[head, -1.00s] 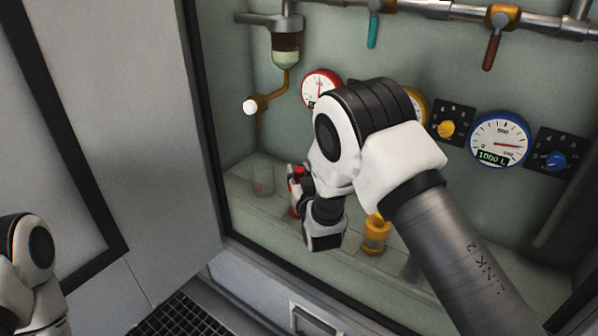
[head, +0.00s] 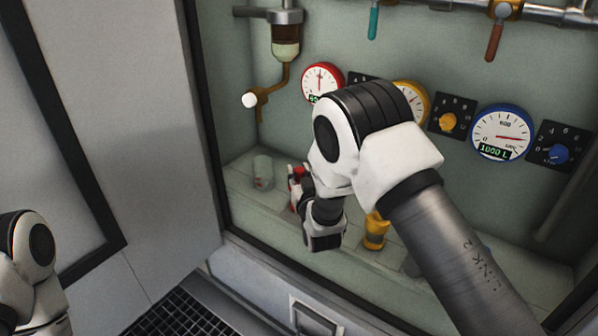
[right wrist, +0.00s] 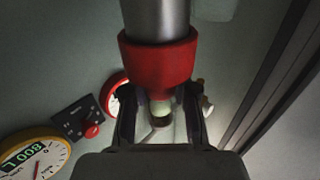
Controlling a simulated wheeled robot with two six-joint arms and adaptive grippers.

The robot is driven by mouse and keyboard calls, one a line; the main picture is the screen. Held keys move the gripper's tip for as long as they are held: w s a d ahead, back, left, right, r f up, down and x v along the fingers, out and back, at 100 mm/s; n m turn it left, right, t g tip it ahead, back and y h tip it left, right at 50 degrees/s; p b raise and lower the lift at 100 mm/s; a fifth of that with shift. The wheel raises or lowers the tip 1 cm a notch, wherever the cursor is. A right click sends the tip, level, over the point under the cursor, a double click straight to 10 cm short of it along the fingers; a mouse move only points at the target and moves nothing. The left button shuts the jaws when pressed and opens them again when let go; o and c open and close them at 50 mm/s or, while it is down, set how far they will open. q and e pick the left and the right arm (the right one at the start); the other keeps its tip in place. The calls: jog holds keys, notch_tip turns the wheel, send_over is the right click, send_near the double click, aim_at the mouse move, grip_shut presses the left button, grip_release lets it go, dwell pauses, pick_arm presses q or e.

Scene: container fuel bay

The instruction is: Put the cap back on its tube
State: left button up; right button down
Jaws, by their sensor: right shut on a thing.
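My right gripper (right wrist: 160,105) is shut on a red cap-like piece (right wrist: 157,62), seen up close in the right wrist view. A grey metal cylinder, which looks like the tube (right wrist: 157,18), runs straight on from the red piece to the top edge. I cannot tell whether the red piece is seated on it or only lined up. In the head view the red piece (head: 296,174) shows beside my gripper's fingers, low over the shelf, and my wrist hides much of it. My left gripper is out of view; only part of the left arm shows.
A yellow fitting (head: 375,231) stands to the right, partly behind my arm. Red (head: 322,82) and blue-rimmed (head: 501,133) gauges line the back wall. A brass tap (head: 262,98) juts out at left.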

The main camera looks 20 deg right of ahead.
jog(key=shift+f+b, duration=0.35)
jog(key=shift+f, duration=0.2)
jog(key=c, duration=0.8)
grip_release()
